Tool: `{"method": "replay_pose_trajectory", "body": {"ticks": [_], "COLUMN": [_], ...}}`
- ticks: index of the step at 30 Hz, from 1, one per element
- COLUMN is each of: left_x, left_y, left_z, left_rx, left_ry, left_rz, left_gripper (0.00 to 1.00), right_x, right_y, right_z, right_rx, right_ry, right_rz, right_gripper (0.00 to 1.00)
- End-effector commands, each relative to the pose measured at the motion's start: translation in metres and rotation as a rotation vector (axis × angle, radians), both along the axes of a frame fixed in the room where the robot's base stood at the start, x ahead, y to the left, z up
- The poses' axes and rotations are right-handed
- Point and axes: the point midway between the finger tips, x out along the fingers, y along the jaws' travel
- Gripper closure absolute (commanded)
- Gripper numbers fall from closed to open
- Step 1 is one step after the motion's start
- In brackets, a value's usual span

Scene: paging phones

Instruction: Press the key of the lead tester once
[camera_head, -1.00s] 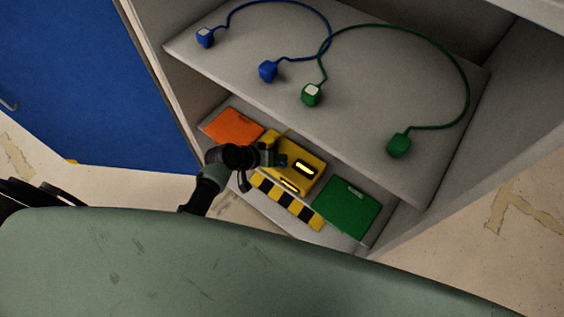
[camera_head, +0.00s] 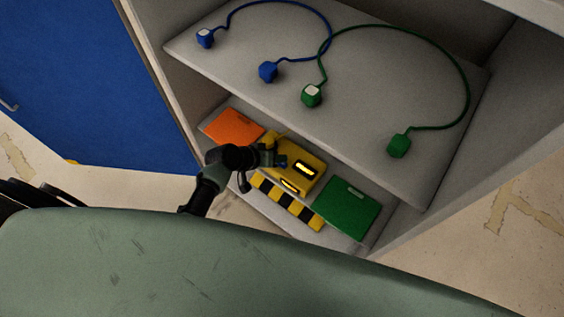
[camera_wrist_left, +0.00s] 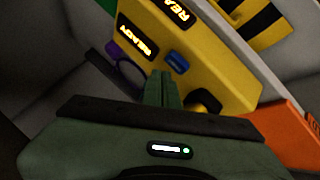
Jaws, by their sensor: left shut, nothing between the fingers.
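The lead tester is a yellow box (camera_head: 309,171) on the lower shelf, with two lit displays. In the left wrist view its yellow body (camera_wrist_left: 205,47) fills the upper middle, with a small blue key (camera_wrist_left: 177,62) on its face. My left gripper (camera_head: 275,158) is at the left part of the tester. In the left wrist view the shut, empty fingers (camera_wrist_left: 161,88) point at the tester, with their tips just below the blue key. I cannot tell whether they touch the tester. My right gripper is in neither view.
An orange plate (camera_head: 232,127) lies left of the tester and a green plate (camera_head: 347,208) right of it. A yellow-black striped strip (camera_head: 296,207) runs in front. The upper shelf (camera_head: 233,72) overhangs behind, bearing a blue lead (camera_head: 268,71) and a green lead (camera_head: 398,145).

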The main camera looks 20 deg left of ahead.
Motion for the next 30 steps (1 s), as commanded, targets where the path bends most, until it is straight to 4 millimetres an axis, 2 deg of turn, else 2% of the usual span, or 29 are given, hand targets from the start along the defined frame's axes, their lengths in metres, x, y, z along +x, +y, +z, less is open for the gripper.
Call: {"method": "replay_pose_trajectory", "body": {"ticks": [17, 30], "left_x": [0.0, 0.0001], "left_y": [-0.0001, -0.0001], "left_z": [-0.0003, -0.0082], "left_rx": [0.0, 0.0], "left_ry": [0.0, 0.0], "left_rz": [0.0, 0.0], "left_gripper": [1.0, 1.0], "right_x": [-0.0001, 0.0], "right_y": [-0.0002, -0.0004], "right_z": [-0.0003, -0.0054], "right_rx": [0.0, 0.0], "right_ry": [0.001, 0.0], "right_rz": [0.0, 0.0], "right_gripper": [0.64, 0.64]}}
